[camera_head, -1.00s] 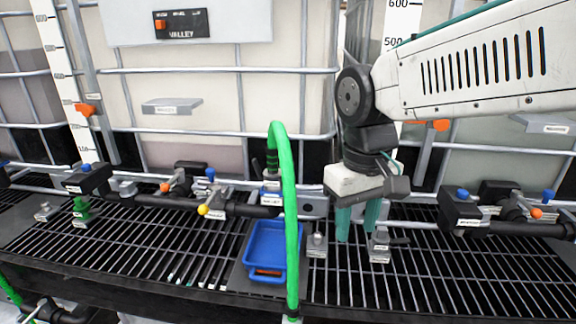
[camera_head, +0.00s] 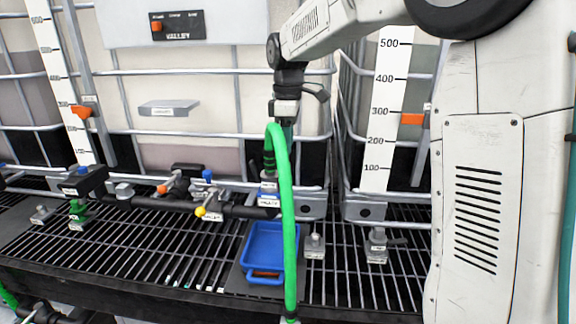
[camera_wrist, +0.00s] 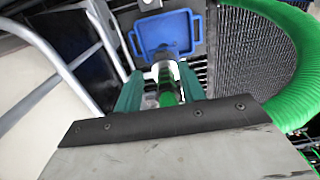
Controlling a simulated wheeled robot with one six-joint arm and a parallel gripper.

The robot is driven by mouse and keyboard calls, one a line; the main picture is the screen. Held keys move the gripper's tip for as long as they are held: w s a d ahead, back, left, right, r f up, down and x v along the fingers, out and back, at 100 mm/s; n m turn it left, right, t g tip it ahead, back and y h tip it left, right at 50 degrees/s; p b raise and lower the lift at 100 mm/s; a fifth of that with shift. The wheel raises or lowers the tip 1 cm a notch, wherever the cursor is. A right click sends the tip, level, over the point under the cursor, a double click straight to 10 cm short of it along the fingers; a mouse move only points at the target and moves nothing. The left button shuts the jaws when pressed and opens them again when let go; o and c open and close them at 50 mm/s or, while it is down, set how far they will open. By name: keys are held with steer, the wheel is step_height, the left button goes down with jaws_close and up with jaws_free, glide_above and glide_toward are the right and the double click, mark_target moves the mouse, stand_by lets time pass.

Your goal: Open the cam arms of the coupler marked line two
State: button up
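My gripper (camera_head: 287,122) points down above the coupler (camera_head: 268,182) under the green hose (camera_head: 287,215). The hose partly hides the gripper's teal fingers in the head view. In the wrist view, my gripper (camera_wrist: 160,72) has its fingers spread, with the green hose end (camera_wrist: 168,92) and the pale metallic coupler top (camera_wrist: 165,71) showing between them. I cannot tell whether the fingers touch it. The coupler's cam arms cannot be made out, and its small label is too small to read.
A blue tray (camera_head: 283,240) lies on the black grating below the coupler; it also shows in the wrist view (camera_wrist: 132,42). A grey fitting (camera_head: 377,245) stands right. Caged tanks stand behind.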

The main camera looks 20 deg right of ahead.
mark_target(288, 165)
step_height(288, 165, down, 7)
steer(key=shift+f, duration=0.1)
jaws_close()
stand_by(0.3)
